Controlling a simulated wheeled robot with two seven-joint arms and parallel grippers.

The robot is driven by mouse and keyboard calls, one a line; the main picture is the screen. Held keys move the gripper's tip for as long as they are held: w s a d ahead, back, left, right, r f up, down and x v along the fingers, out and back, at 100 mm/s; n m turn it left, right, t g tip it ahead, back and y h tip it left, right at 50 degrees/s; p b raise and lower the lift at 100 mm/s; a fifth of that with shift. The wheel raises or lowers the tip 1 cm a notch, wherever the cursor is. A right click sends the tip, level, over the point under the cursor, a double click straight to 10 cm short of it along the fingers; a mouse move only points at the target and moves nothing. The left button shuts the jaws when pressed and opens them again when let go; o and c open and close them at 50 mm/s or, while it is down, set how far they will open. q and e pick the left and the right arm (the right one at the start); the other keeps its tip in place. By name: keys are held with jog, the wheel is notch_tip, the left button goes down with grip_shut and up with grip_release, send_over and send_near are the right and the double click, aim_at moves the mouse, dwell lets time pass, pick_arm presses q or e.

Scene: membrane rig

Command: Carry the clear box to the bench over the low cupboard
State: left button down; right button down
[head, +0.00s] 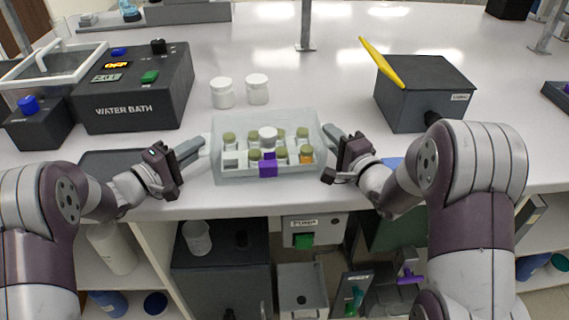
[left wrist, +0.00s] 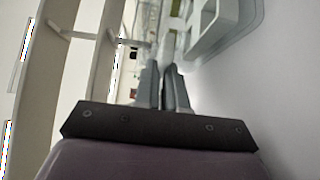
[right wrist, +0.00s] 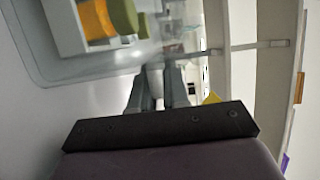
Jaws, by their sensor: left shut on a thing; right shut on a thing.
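The clear box (head: 223,123) is a see-through tray at the front of the white bench, holding several small green-capped jars, a white-capped jar, a purple block and an orange-labelled jar. My left gripper (head: 207,144) is shut on its left side. My right gripper (head: 328,134) is shut on its right side. The box's wall also shows in the left wrist view (left wrist: 240,40) and the right wrist view (right wrist: 85,70). I cannot tell whether the box rests on the bench or is just above it.
A water bath (head: 140,90) stands left on the bench (head: 290,65). Two white jars (head: 222,93) stand behind the box. A dark grey device (head: 425,90) with a yellow piece (head: 380,62) stands right. Below are open shelves and a dark cabinet (head: 220,270). The bench behind the jars is clear.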

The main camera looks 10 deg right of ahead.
pick_arm(q)
jog(key=c, duration=1.4)
grip_release()
jog(key=shift+s+d+f, duration=0.15)
jog(key=shift+s, duration=0.05)
pick_arm(e)
jog(key=c, duration=1.3)
grip_release()
jog(key=shift+s+a+f, duration=0.15)
pick_arm(q)
jog(key=shift+o, duration=1)
pick_arm(e)
jog(key=shift+o, duration=0.9)
pick_arm(q)
jog(key=shift+f, duration=0.1)
jog(key=shift+s+a+f, duration=0.1)
jog(key=shift+s+a, duration=0.1)
jog(key=shift+a, duration=0.2)
pick_arm(e)
jog(key=shift+d, duration=0.25)
pick_arm(q)
jog(key=v, duration=0.6)
jog(key=shift+s+a, duration=0.4)
jog(key=shift+a, duration=0.1)
pick_arm(e)
jog(key=shift+a, duration=0.15)
pick_arm(q)
jog(key=shift+r+p, duration=0.3)
pick_arm(e)
jog(key=v, duration=1.2)
